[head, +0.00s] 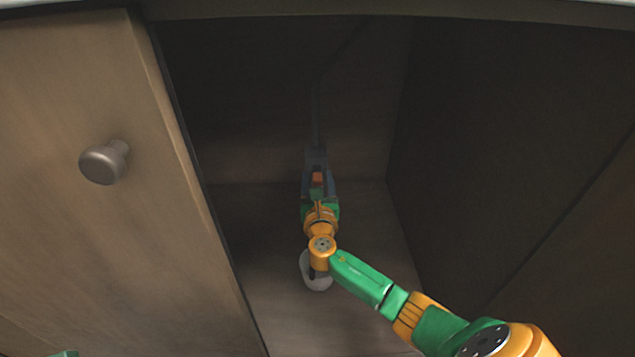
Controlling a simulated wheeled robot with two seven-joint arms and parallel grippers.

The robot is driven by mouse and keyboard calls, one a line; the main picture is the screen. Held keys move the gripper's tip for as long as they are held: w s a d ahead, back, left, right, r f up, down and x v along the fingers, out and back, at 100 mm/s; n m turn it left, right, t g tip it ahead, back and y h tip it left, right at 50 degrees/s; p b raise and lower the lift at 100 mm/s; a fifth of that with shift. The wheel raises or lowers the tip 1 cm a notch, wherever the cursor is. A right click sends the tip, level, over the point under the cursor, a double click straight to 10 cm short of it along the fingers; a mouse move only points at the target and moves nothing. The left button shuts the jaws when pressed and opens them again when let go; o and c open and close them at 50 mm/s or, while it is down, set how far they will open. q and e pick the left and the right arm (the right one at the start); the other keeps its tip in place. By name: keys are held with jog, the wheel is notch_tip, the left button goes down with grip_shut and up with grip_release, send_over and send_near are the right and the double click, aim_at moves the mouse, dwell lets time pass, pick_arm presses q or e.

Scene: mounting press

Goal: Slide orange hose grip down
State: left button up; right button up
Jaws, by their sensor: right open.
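The orange hose grip (318,179) shows as a small orange patch inside the dark cabinet, low on a thin dark upright hose (316,112). My right gripper (318,182) reaches in from the lower right, its fingers open with one on each side of the orange grip. I cannot tell whether the fingers touch it. A darker grey part (316,156) sits just above the grip. My own wrist hides what is below the grip.
A wooden door panel (160,250) with a round knob (103,163) fills the left side. The cabinet's dark right wall (480,130) is to the right. A pale rounded object (308,282) lies behind my wrist on the cabinet floor (285,325), partly hidden.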

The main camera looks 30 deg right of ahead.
grip_shut()
dwell(1.3)
